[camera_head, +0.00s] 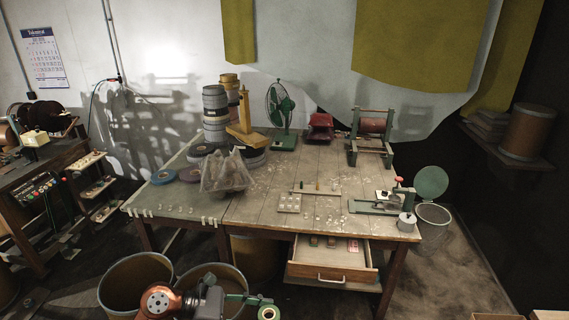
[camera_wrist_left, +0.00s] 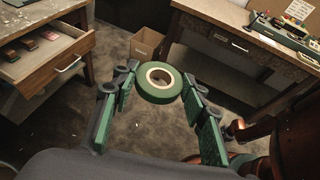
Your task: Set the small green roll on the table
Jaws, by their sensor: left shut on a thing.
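The small green roll (camera_wrist_left: 159,98) is a ring of green tape with a pale core. My left gripper (camera_wrist_left: 160,76) is shut on it, with one green finger on each side. In the head view my left gripper (camera_head: 250,301) is low at the bottom edge, and the green roll (camera_head: 261,312) is partly cut off there. It is held in the air, in front of and below the table's front edge. The wooden table (camera_head: 265,207) stands beyond it. My right gripper is not in view.
A drawer (camera_head: 325,270) juts from the table front, near the gripper. Large bins (camera_head: 135,285) stand on the floor at left. The table's front middle has bare room.

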